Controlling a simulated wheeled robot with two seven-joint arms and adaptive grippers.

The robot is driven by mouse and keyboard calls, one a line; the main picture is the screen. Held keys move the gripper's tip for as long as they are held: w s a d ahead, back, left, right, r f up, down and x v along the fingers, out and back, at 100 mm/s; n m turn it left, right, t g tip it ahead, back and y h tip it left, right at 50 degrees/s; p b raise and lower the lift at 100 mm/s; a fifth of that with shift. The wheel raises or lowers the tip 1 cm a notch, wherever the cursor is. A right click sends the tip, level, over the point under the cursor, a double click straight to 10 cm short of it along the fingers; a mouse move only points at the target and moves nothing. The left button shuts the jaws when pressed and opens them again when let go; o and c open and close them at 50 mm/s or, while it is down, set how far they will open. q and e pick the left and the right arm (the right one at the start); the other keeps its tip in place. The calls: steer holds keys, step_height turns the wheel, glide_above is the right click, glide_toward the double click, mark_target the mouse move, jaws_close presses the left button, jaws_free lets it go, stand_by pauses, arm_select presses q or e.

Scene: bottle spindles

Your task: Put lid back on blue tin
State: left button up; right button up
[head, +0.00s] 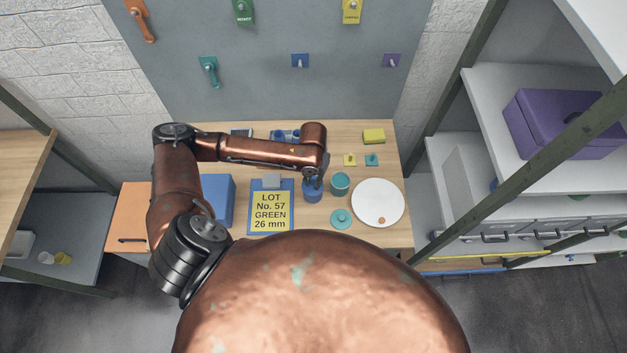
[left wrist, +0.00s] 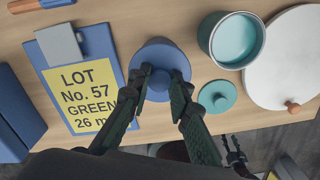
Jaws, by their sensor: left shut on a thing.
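My left gripper (head: 313,183) is shut on the knob of a round blue lid (left wrist: 151,55), which it holds level. The blue tin (head: 312,195) shows under the gripper in the head view, right of the clipboard. In the left wrist view the gripper (left wrist: 160,84) and lid cover the tin. I cannot tell whether the lid touches the tin's rim or is just above it. A small dark jointed part at the lower right of the left wrist view looks like my right gripper (left wrist: 236,156); its jaws are unclear.
An open teal tin (head: 340,182) stands close right of the blue tin, with its teal lid (head: 341,219) lying in front. A white round board (head: 377,203) lies farther right. A clipboard (head: 284,225) and a blue box (head: 219,198) are left.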

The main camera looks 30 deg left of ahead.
stand_by(0.4)
arm_select(q)
steer(key=o, duration=0.9)
steer(key=shift+o, duration=0.2)
steer(key=o, duration=0.5)
steer(key=shift+c, duration=0.2)
steer(key=shift+r, duration=0.1)
steer(key=shift+r+p, duration=3.45)
steer(key=shift+p, duration=0.45)
steer(key=shift+c, duration=0.4)
